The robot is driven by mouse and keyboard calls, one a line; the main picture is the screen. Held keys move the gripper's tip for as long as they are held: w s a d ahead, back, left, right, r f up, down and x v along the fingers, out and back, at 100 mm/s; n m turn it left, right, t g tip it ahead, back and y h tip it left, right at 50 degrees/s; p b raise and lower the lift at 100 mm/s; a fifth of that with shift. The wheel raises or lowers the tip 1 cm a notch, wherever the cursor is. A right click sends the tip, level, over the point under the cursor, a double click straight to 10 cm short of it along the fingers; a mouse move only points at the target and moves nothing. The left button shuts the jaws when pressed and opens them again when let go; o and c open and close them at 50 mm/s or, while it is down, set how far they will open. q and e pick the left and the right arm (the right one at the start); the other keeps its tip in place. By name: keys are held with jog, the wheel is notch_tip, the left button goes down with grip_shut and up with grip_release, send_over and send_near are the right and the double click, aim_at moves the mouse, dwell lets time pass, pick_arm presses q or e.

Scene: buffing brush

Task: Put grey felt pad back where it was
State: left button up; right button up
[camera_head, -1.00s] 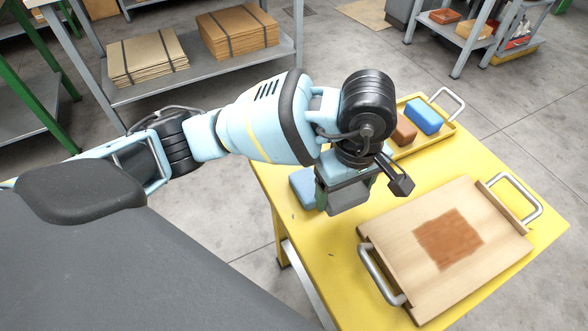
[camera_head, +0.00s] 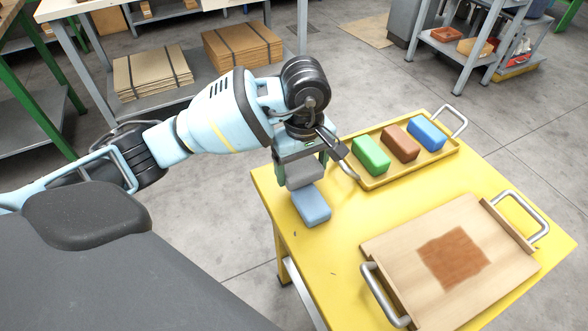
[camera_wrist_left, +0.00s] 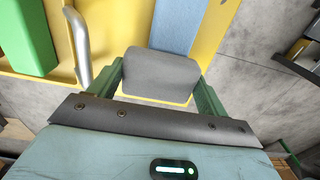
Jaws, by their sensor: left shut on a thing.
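The grey felt pad (camera_head: 304,173) is a small dark grey block. My left gripper (camera_head: 303,165) is shut on it, with one green finger on each side. The pad is held over the left part of the yellow table (camera_head: 345,235), just behind a light blue block (camera_head: 312,206) in the head view. In the left wrist view the grey pad (camera_wrist_left: 162,75) sits between the fingers, with the light blue block (camera_wrist_left: 180,25) beyond it. I cannot tell how high the pad is above the table. My right gripper is not in view.
A yellow tray (camera_head: 452,153) with metal handles holds green (camera_head: 371,155), brown (camera_head: 400,143) and blue (camera_head: 427,133) blocks at the back. A wooden board (camera_head: 400,252) with a reddish-brown patch and metal handles lies at the front right. The table between them is clear.

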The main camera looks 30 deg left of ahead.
aim_at(294, 171)
pick_arm(q)
jog(key=shift+w+a+f, duration=0.1)
jog(key=shift+w+a, duration=0.1)
jog(key=shift+a, duration=0.45)
jog(key=shift+w+a, duration=0.2)
jog(key=shift+a, duration=0.4)
jog(key=shift+f, duration=1.75)
jog(key=shift+f, duration=0.15)
jog(key=o, duration=0.9)
notch_tip(294, 171, up, 12)
jog(key=shift+r+p, duration=0.15)
jog(key=shift+p, duration=0.35)
